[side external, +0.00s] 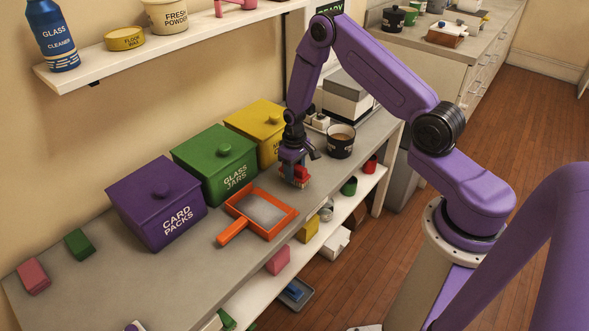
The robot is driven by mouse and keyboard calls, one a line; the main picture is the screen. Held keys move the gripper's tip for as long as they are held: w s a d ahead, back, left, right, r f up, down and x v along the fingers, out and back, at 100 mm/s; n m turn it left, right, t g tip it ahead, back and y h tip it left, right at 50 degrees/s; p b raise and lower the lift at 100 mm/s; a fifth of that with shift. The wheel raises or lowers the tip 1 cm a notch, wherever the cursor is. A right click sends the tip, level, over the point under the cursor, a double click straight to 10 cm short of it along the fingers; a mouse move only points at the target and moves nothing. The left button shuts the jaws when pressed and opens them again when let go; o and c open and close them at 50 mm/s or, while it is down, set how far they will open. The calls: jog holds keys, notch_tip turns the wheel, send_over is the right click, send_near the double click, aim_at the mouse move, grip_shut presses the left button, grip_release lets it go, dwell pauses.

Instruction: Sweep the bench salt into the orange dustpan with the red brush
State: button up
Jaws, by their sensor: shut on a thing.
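The orange dustpan (231,232) lies on the grey bench in front of the green box, its handle pointing to the lower left. A pale grey, speckled layer (262,209) covers its inside; it looks like salt, but I cannot be sure. My gripper (294,166) points down just beyond the pan's far right corner, shut on the red brush (299,174). The brush is small and partly hidden by the fingers. Its lower end is at or just above the bench; I cannot tell if it touches. I see no clear salt on the bench around it.
Purple (158,200), green (217,165) and yellow (257,130) lidded boxes line the wall behind the pan. A dark mug (341,141) stands right of my gripper. Small pink (33,277) and green (79,245) blocks lie at left. A lower shelf runs along the bench front.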

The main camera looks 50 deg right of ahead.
jog(key=shift+f, duration=0.35)
jog(key=shift+s+r, duration=0.1)
jog(key=shift+s, duration=1.1)
jog(key=shift+w, duration=1.15)
jog(key=shift+s, duration=1.15)
jog(key=shift+w+f, duration=0.2)
jog(key=shift+w, duration=0.95)
jog(key=shift+c, duration=0.4)
jog(key=shift+s+r, duration=0.1)
jog(key=shift+s, duration=1.1)
jog(key=shift+w, duration=1.2)
